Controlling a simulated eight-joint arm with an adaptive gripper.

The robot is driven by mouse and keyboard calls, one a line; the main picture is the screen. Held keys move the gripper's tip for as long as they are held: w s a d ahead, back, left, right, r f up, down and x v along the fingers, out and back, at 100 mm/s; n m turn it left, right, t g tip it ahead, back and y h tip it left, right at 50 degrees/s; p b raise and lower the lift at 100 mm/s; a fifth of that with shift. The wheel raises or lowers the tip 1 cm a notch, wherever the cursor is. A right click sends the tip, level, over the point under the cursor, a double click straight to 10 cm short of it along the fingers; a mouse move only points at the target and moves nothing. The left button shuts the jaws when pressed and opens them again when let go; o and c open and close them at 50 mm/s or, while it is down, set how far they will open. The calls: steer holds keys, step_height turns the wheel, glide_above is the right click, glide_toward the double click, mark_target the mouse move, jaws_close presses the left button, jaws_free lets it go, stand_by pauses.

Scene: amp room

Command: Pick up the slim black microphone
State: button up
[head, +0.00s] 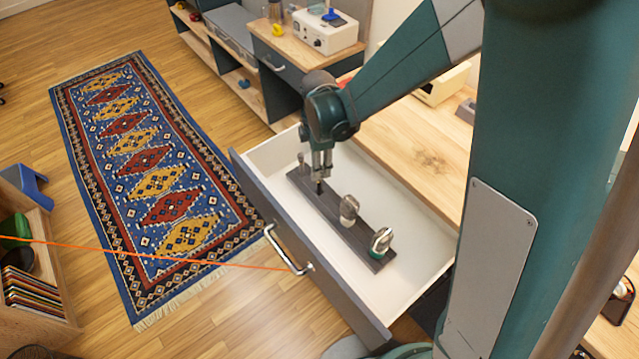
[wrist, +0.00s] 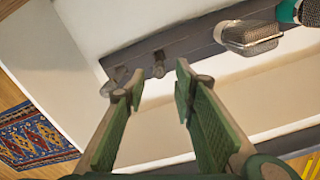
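The slim black microphone (head: 319,188) appears as a small dark upright shape on a dark rack (head: 332,212) inside an open white drawer. In the wrist view it seems to be the small dark shape (wrist: 158,69) seen end-on, beyond the gap between my fingertips. My gripper (head: 321,173) points down just above it and partly hides it in the head view. In the wrist view my gripper (wrist: 160,82) is open, with nothing held between its fingers. I cannot tell whether the fingertips touch the microphone.
On the rack, a slim grey microphone (head: 303,163) stands on one side, and a silver microphone (head: 349,207) and a green-and-silver one (head: 381,242) on the other. Drawer walls (head: 270,150) surround the rack. A wooden worktop (head: 415,150) is beside the drawer.

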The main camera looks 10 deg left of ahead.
mark_target(319, 186)
steer(key=shift+f, duration=1.85)
steer(key=shift+f, duration=1.25)
steer(key=shift+f+b, duration=0.1)
steer(key=shift+b, duration=0.2)
steer(key=shift+f+b, duration=0.8)
steer(key=shift+f, duration=1.7)
jaws_close()
